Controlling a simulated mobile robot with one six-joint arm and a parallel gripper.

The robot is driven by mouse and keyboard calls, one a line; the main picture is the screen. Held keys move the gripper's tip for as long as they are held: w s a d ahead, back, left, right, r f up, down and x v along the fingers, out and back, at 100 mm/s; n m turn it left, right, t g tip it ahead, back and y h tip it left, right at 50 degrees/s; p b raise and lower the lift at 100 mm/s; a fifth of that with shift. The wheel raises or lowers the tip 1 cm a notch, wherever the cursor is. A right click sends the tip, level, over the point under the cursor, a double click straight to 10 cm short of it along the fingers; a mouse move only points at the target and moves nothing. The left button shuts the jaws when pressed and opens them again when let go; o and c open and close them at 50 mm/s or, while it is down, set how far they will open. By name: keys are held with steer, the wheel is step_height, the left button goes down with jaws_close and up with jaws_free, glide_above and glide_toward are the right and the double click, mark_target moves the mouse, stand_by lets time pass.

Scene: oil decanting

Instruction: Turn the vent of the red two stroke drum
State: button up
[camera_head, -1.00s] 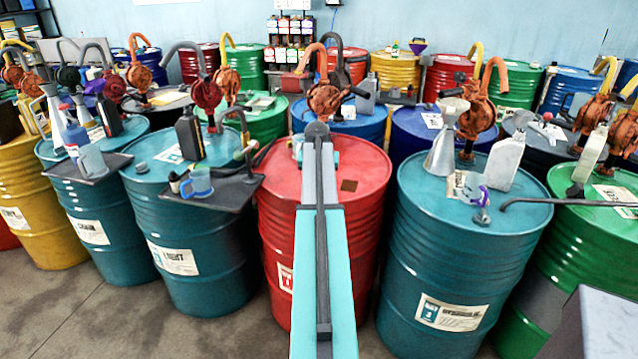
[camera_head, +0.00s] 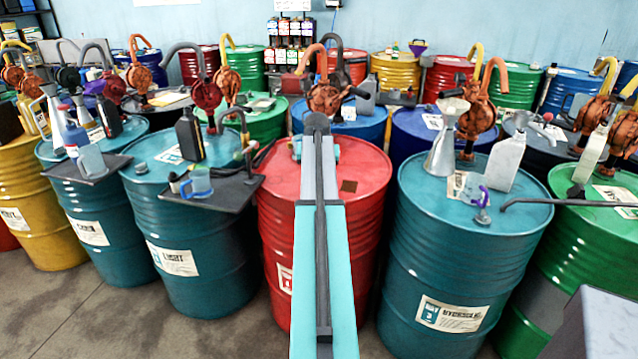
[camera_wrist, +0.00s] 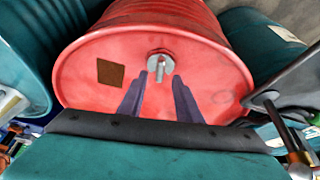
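The red drum (camera_head: 365,210) stands upright in the middle of the head view, with my arm across its front and top. Its red lid fills the middle of the wrist view (camera_wrist: 210,80). The vent (camera_wrist: 160,64) is a small grey metal fitting with a short lever, near the lid's rim. It is hidden behind my arm in the head view. My gripper (camera_wrist: 160,82) is open, its two dark fingers pointing at the vent, with the lever between or just beyond the tips. I cannot tell whether they touch it.
A dark square patch (camera_wrist: 111,72) lies on the lid. Teal drums stand close on the left (camera_head: 205,250) and right (camera_head: 430,260). The right one carries a metal funnel can (camera_head: 442,145) and a pale bottle (camera_head: 506,160). A dark tray (camera_head: 225,192) with a clear mug (camera_head: 198,183) sits left.

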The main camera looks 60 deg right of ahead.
steer(key=b+v, duration=0.1)
steer(key=v, duration=0.9)
steer(key=shift+a+r, duration=0.2)
stand_by(0.4)
